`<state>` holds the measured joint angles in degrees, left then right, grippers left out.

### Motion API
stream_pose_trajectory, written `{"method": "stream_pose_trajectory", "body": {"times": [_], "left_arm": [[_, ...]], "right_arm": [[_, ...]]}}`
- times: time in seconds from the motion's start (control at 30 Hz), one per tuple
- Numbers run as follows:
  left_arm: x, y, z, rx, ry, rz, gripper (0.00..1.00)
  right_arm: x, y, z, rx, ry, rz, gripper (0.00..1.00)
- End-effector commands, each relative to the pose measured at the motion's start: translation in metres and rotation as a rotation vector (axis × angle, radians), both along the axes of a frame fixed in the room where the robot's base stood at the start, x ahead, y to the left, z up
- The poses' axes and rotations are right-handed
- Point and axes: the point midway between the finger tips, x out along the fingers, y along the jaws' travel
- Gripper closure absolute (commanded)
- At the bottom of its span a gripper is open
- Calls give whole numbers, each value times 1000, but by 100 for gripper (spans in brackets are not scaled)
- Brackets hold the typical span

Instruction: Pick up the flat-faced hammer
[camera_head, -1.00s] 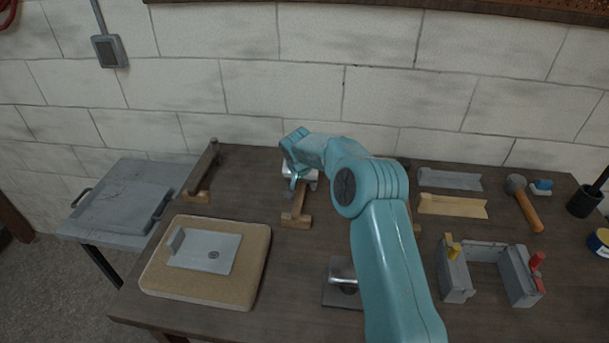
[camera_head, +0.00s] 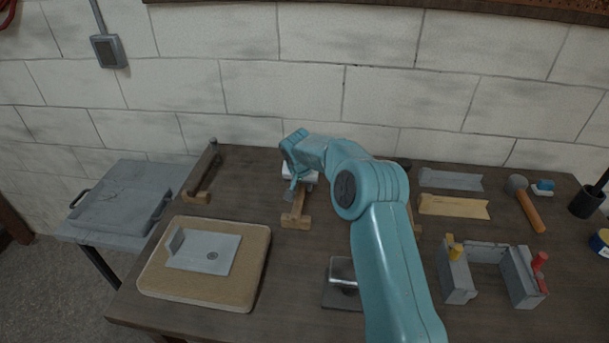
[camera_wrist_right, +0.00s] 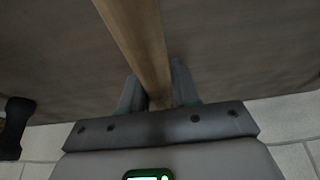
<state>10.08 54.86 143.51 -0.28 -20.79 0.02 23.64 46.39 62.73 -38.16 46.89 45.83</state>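My right gripper (camera_head: 296,190) reaches down at the back middle of the bench, over a wooden piece (camera_head: 297,216) with a block at its near end. In the right wrist view a long wooden bar or handle (camera_wrist_right: 140,40) runs between the two fingers of the gripper (camera_wrist_right: 157,88). The fingers lie close along its sides; I cannot tell whether they touch it. Its far end is out of view. A hammer with a rounded grey head (camera_head: 517,184) and orange-brown handle lies at the right, apart from the gripper. I cannot tell which is flat-faced. My left gripper is not in view.
A padded board (camera_head: 155,283) with a metal plate (camera_head: 208,251) lies front left. A dark bar on a wooden block (camera_head: 196,197) stands behind it. A grey holder (camera_head: 458,281) stands front right. My right arm hides part of the middle.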

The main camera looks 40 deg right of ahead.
Motion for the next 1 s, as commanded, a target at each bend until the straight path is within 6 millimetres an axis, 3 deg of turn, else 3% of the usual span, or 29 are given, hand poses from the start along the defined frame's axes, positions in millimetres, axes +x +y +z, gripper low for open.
{"method": "stream_pose_trajectory", "body": {"times": [0.27, 0.47, 0.5, 0.67, 1.0], "left_arm": [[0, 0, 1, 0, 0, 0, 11], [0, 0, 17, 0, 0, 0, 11], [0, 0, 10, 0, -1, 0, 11], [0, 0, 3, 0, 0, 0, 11], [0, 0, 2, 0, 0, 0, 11]], "right_arm": [[1, 0, 2, -2, -3, -1, 100], [0, 0, 12, -1, -2, 0, 100], [1, -1, 14, -4, -6, -1, 100], [2, -1, 47, -5, -9, -2, 100], [1, -1, 135, -4, -8, -1, 100]]}}
